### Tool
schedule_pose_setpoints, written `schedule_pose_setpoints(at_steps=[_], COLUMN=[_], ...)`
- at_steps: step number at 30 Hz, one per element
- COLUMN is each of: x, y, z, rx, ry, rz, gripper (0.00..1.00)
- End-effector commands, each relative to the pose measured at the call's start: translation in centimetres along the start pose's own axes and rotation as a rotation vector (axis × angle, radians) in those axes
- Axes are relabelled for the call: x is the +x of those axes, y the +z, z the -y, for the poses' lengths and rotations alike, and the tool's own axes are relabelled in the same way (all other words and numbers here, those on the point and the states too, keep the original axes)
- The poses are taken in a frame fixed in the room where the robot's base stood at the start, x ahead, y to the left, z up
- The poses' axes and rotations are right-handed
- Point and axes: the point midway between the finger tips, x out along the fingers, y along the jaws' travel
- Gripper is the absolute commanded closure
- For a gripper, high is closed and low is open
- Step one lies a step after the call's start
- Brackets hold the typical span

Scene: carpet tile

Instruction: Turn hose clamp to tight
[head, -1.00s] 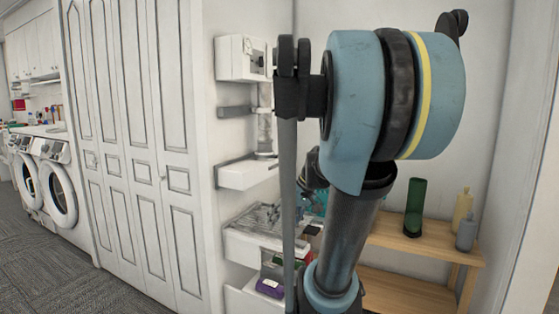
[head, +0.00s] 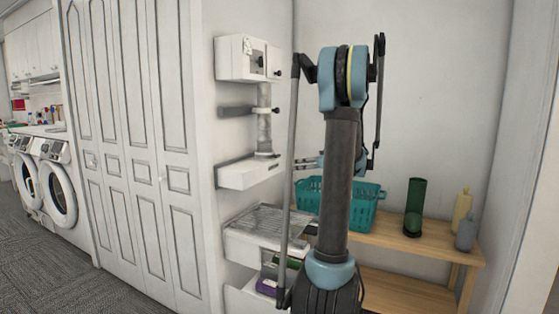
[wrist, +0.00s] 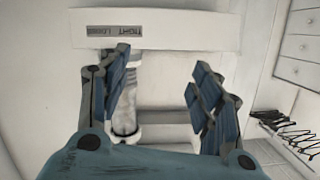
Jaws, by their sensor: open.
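A clear upright hose (head: 264,118) runs down to a white wall ledge (head: 245,176), with a dark band (head: 265,155) at its foot that may be the clamp. In the wrist view the ledge (wrist: 215,32) appears upside down, with a grey label (wrist: 108,31) reading TIGHT and LOOSE. The hose (wrist: 125,112) shows there just inside the left finger. My gripper (wrist: 162,62) is open and empty, its blue-padded fingers reaching toward the ledge. The left finger covers where hose and ledge meet, so the clamp's position cannot be told. In the head view my gripper (head: 307,163) is partly behind my arm.
A white box (head: 241,58) and a grey bracket (head: 236,111) are above the ledge. A lower white shelf (head: 250,243) sits below. A teal basket (head: 365,208), green cylinder (head: 414,205) and bottles (head: 463,213) stand on a wooden bench (head: 400,240) at right.

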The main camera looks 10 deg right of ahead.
Motion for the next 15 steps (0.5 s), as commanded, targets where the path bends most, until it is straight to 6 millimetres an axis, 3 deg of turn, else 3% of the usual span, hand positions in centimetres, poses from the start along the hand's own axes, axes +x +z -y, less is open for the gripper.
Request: schedule_pose_setpoints(at_steps=[1,6,10,15], x=[-0.7,-2.7,-3.7,-3.8], y=[-0.2,-1.1,-1.4,-1.5], z=[-1.7,-5.6,-7.2,-7.9], rx=[-0.029,-0.127,-0.173,-0.195], ry=[0.006,0.021,0.031,0.035], rz=[-0.038,-0.150,-0.200,-0.223], gripper=[0.42,0.42,0.42,0.42])
